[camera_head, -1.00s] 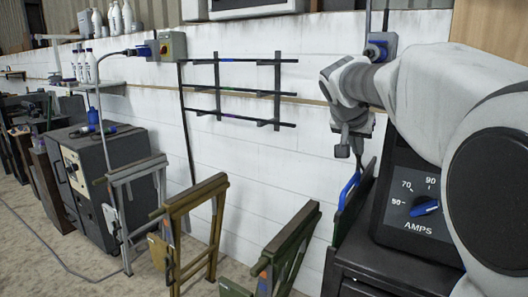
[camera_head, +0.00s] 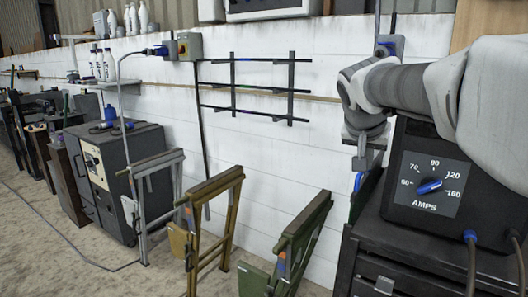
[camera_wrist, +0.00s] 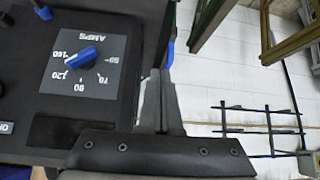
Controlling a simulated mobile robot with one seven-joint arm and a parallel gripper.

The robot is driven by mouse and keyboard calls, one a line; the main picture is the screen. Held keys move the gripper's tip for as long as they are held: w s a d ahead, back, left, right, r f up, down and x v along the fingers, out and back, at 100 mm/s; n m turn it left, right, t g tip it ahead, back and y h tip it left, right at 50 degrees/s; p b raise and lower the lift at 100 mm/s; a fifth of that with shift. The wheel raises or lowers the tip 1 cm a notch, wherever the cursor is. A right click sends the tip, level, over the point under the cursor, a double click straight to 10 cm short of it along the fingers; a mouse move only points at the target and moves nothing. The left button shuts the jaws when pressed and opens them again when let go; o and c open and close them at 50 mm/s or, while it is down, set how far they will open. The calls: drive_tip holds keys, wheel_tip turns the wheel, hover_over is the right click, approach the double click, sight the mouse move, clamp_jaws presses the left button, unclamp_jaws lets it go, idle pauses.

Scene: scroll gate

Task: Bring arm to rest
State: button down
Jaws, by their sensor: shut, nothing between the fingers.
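My gripper (camera_head: 366,158) hangs at the end of my folded arm on the right of the head view, in front of the white wall and left of the black AMPS machine. In the wrist view my gripper (camera_wrist: 160,100) has its two grey fingers together, with nothing between them. The fingertips point toward a blue handle (camera_wrist: 169,53) beside the machine. The fingers appear apart from the machine's front panel. My upper arm links hide part of the machine's top in the head view.
The AMPS machine (camera_head: 470,205) with a blue knob (camera_head: 429,186) stands on a dark cabinet (camera_head: 400,262) close to my arm. Folding stands (camera_head: 232,210) are at centre front. A wall rack (camera_head: 233,85) hangs behind. A grey machine (camera_head: 110,165) stands left. The floor at front left is open.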

drive_tip(key=s+a+f+n+g+y, duration=0.1)
drive_tip(key=s+a+f+n, duration=0.15)
drive_tip(key=s+f, duration=0.45)
drive_tip(key=s+a+f+n+y, duration=0.1)
drive_tip(key=s+a+f+y, duration=0.15)
drive_tip(key=s, duration=0.85)
drive_tip(key=s+a+f+n+g+y, duration=0.1)
drive_tip(key=s+a+f+n, duration=0.2)
drive_tip(key=s, duration=0.6)
wheel_tip(320, 180, up, 15)
drive_tip(key=p, duration=1.6)
drive_tip(key=shift+w+d+m, duration=0.25)
drive_tip(key=shift+m, duration=0.1)
drive_tip(key=shift+r+h, duration=0.1)
drive_tip(key=shift+h, duration=0.15)
